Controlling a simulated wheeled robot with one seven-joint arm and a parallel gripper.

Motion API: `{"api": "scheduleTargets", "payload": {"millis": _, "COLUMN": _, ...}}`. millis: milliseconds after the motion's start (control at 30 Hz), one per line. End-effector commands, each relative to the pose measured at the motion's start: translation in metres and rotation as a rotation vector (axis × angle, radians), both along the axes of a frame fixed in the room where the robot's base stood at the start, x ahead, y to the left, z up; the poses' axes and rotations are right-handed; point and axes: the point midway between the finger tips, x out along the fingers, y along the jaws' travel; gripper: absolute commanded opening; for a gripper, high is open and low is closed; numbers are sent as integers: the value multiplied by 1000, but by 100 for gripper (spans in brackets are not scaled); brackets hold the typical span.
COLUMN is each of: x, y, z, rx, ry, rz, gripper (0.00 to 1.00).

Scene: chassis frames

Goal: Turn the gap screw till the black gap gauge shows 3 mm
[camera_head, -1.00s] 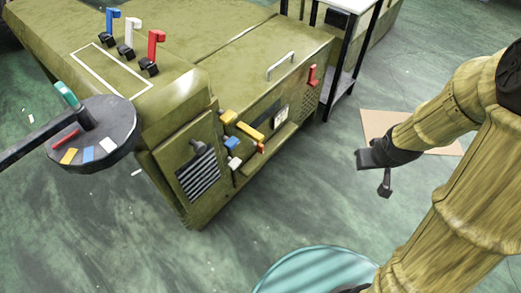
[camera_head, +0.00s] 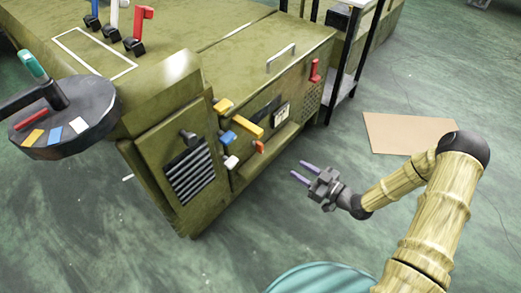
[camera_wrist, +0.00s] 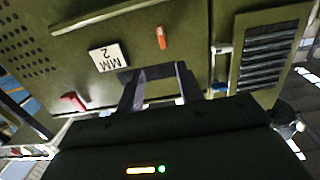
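My gripper (camera_head: 301,172) is open and empty, with two purple fingers apart, in front of the green machine (camera_head: 140,135). In the wrist view its fingers (camera_wrist: 160,85) point at the machine's front. A white plate (camera_head: 281,113) sits on that front beside a dark slot (camera_head: 262,107). In the wrist view the plate (camera_wrist: 107,57) appears upside down and reads "2 MM". I cannot tell which part is the gap screw. Yellow (camera_head: 250,127), blue (camera_head: 228,137), white (camera_head: 231,162) and orange (camera_head: 259,147) parts stick out near the plate; the orange part also shows in the wrist view (camera_wrist: 161,38).
A grey knob (camera_head: 188,135) sits above a louvred vent (camera_head: 190,172). A red handle (camera_head: 315,72) is at the machine's right end. A round dark disc (camera_head: 65,125) overhangs the left. A teal round top (camera_head: 320,280) stands in front. Floor lies clear around my gripper.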

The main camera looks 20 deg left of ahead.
Motion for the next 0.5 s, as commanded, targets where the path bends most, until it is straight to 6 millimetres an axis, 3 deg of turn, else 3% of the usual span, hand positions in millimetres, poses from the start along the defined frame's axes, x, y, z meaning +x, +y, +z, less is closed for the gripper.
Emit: {"api": "scheduleTargets", "payload": {"millis": 500, "x": -2, "y": 5, "z": 0, "rx": 49, "ry": -19, "rz": 6, "gripper": 36}}
